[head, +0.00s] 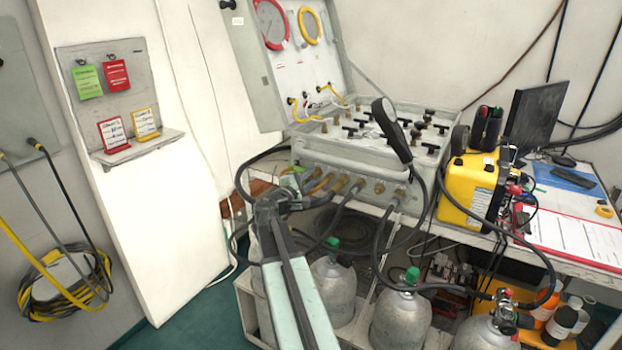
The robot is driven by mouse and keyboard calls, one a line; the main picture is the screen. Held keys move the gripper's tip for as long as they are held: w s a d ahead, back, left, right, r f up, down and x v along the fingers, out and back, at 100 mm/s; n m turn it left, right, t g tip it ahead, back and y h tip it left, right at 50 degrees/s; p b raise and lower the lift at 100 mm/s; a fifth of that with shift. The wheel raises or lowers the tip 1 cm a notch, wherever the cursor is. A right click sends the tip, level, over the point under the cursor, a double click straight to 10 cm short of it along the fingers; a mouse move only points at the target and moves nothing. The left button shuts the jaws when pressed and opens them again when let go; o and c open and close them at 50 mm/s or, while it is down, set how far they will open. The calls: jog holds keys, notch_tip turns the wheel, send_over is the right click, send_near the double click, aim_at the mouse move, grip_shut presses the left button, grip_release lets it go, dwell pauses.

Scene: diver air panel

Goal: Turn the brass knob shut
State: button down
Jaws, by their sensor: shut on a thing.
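A grey air panel case (350,155) stands on the bench with its lid open. A row of brass knobs and fittings runs along its front face, and one brass piece (320,184) shows just right of my gripper. My gripper (299,186) is at the left end of this row, shut on what looks like the leftmost brass knob. The jaws cover most of that knob, so its turn position cannot be told. My own arm comes up from the bottom of the picture and hides part of the bench front.
Black hoses hang from the panel front close to my arm. Grey cylinders (400,320) with green tops stand below. A yellow unit (468,190), a monitor (535,115) and papers (575,238) are on the right. Green floor (190,325) is clear at left.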

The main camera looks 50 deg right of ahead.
jog(key=shift+m, duration=1.3)
jog(key=c, duration=1.5)
grip_release()
jog(key=v, duration=0.8)
